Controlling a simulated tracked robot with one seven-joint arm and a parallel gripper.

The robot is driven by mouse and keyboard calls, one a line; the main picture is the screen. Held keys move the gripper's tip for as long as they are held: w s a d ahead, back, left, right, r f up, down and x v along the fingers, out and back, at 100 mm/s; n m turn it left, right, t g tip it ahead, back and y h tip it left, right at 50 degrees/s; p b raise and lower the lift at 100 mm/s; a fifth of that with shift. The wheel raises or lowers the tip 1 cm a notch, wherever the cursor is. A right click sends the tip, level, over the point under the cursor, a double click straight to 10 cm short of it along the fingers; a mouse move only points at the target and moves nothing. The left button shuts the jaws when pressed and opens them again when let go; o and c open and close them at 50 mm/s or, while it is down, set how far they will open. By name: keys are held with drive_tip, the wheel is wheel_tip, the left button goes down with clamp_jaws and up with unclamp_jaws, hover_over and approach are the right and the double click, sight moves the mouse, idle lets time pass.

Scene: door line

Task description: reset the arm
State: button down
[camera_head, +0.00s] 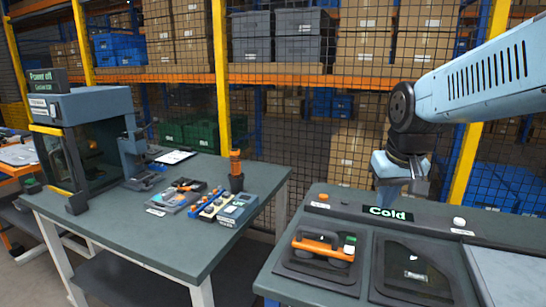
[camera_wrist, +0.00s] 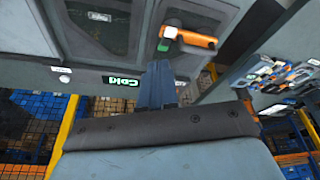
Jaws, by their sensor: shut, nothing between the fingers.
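My arm reaches in from the upper right in the head view, with the wrist bent down. The gripper is shut and empty. In the wrist view my gripper (camera_wrist: 158,88) shows as a dark blue shape pointing toward the bench top, with the sign and an orange-handled item beyond it. The fingertips are small and hard to make out in the head view.
The "Cold" sign (camera_head: 388,213) stands on the bench behind two recessed bays. An orange-handled device (camera_head: 322,247) sits in the left bay. A left table (camera_head: 150,235) holds an enclosed machine (camera_head: 85,145) and several small tools. Mesh fencing and shelves stand behind.

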drive_tip(key=s+r+t, duration=0.2)
drive_tip(key=s, duration=0.6)
drive_tip(key=shift+s+m, duration=0.3)
